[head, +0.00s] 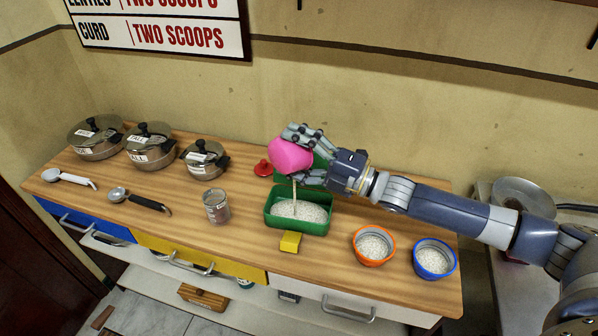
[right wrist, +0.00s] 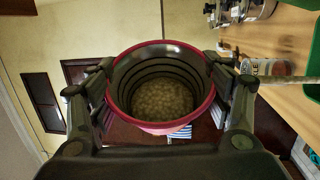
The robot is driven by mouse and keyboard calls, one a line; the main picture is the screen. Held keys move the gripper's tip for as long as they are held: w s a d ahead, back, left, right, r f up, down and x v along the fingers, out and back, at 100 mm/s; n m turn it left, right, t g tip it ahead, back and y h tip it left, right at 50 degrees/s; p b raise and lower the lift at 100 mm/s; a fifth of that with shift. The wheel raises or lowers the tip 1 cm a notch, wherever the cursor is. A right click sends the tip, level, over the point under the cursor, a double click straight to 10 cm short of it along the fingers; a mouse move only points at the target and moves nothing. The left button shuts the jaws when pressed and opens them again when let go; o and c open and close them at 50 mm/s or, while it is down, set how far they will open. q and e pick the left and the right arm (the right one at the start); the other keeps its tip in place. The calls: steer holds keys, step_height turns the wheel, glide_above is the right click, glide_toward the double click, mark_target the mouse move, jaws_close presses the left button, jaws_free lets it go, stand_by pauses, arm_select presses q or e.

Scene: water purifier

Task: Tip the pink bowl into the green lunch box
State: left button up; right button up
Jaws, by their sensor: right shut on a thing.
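My right gripper (head: 297,157) is shut on the pink bowl (head: 288,153) and holds it tipped above the green lunch box (head: 297,227). A thin stream of white grains (head: 295,190) falls from the bowl into the box. White grains lie across the box's bottom. In the right wrist view the bowl (right wrist: 160,124) sits between the fingers, its mouth facing the camera, with grains at its bottom. A pale stream also shows at the right edge there. My left gripper is not in view.
An orange bowl (head: 373,259) and a blue bowl (head: 434,273) with grains stand to the right.

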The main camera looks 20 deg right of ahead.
steer(key=shift+w+d+m+t+b, duration=0.15)
steer(key=shift+d+m+t+b, duration=0.15)
steer(key=shift+m, duration=0.5)
steer(key=shift+w+d+m+t+b, duration=0.2)
steer(key=shift+m+t, duration=0.1)
steer(key=shift+m, duration=0.5)
stand_by(0.6)
